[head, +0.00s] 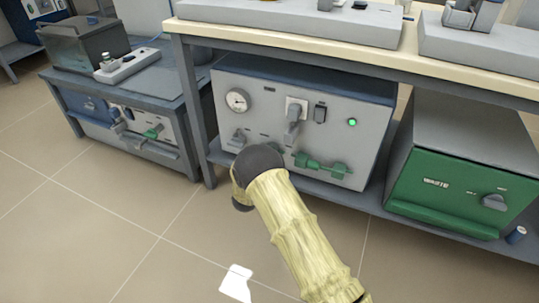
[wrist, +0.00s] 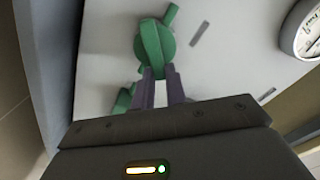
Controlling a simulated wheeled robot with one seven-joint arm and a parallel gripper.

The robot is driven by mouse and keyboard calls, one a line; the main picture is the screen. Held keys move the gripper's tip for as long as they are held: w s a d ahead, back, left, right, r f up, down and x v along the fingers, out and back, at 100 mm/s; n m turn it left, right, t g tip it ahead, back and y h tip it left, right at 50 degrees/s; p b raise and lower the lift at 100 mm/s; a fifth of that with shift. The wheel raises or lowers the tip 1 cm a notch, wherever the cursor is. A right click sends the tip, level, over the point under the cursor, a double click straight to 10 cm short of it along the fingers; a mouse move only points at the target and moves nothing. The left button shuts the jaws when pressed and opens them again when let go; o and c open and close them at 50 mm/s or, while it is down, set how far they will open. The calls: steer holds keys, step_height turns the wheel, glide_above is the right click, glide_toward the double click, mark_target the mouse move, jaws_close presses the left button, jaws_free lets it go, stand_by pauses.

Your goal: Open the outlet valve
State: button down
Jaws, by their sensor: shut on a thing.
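A green valve (wrist: 153,45) with a rounded body and a short arm at its top is in the middle of the wrist view. My gripper (wrist: 160,80) has its two grey-purple fingers on the valve's near part, close together. A second green part (wrist: 122,101) lies just left of the fingers. In the head view, green valve parts (head: 307,161) sit low on the grey front panel (head: 265,120), just right of my dark wrist. My fingers are hidden there behind the wrist. I cannot read a label that names the outlet valve.
A green waste box (head: 440,190) stands at right. The tiled floor (head: 110,220) in front is clear.

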steer(key=shift+s+d+f+m, duration=0.1)
steer(key=shift+f+m, duration=0.2)
steer(key=shift+m, duration=1.05)
steer(key=shift+d+f+m, duration=0.1)
steer(key=shift+f+m, duration=0.2)
steer(key=shift+m, duration=1.1)
steer(key=shift+s+f+m, duration=0.1)
steer(key=shift+f+m, duration=0.2)
steer(key=shift+m, duration=1.05)
steer(key=c, duration=1.4)
jaws_free()
steer(key=shift+w, duration=0.1)
steer(key=shift+c, duration=0.2)
steer(key=shift+p, duration=0.35)
steer(key=p+v, duration=0.7)
steer(key=v, duration=1)
steer(key=shift+s, duration=0.25)
